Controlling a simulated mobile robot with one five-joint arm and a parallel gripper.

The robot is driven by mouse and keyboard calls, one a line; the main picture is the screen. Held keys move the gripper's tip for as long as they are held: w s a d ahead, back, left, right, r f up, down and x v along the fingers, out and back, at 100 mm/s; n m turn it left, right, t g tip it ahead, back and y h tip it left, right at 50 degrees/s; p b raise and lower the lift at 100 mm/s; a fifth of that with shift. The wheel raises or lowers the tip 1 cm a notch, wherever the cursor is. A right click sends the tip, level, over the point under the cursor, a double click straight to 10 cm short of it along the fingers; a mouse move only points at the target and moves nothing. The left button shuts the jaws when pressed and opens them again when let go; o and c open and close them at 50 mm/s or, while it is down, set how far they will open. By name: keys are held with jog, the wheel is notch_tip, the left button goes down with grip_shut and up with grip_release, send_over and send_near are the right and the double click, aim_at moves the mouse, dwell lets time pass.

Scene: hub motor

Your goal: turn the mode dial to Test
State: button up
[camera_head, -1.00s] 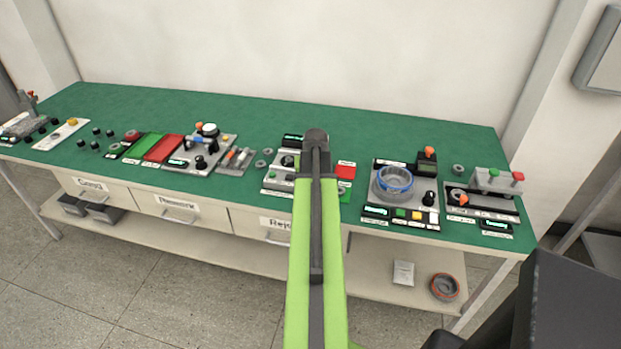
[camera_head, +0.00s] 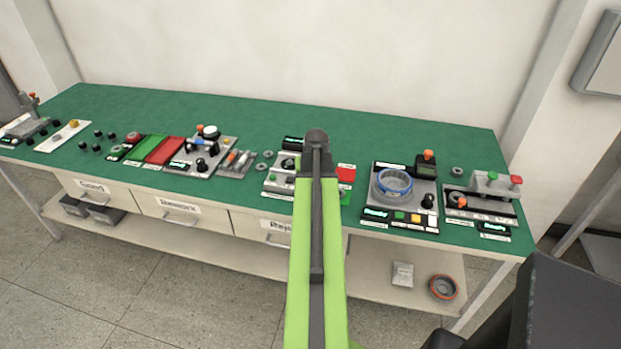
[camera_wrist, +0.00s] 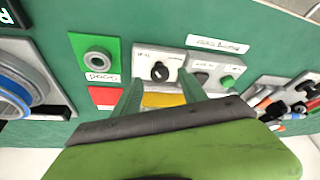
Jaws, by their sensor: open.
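A black dial (camera_wrist: 160,71) sits on a light grey panel (camera_wrist: 150,56) in the wrist view, with small labels around it that I cannot read. I cannot tell which setting it points at. My gripper (camera_wrist: 161,80) is open and empty. Its two green fingers reach toward the panel from below, one on each side of the dial in the picture; I cannot tell if they touch anything. In the head view the dial (camera_head: 288,163) shows just left of my arm, which hides part of the panel and the gripper's fingertips.
A green button (camera_wrist: 227,82) sits right of the dial. A green pad with a grey ring (camera_wrist: 97,57) and a red pad (camera_wrist: 104,98) lie to its left. A fixture with a blue-rimmed ring (camera_head: 394,182) stands right of my arm on the green bench (camera_head: 230,112).

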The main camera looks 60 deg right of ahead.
jog(key=p+v, duration=1.3)
jog(key=v, duration=0.2)
jog(key=shift+r, duration=0.25)
jog(key=shift+a, duration=0.1)
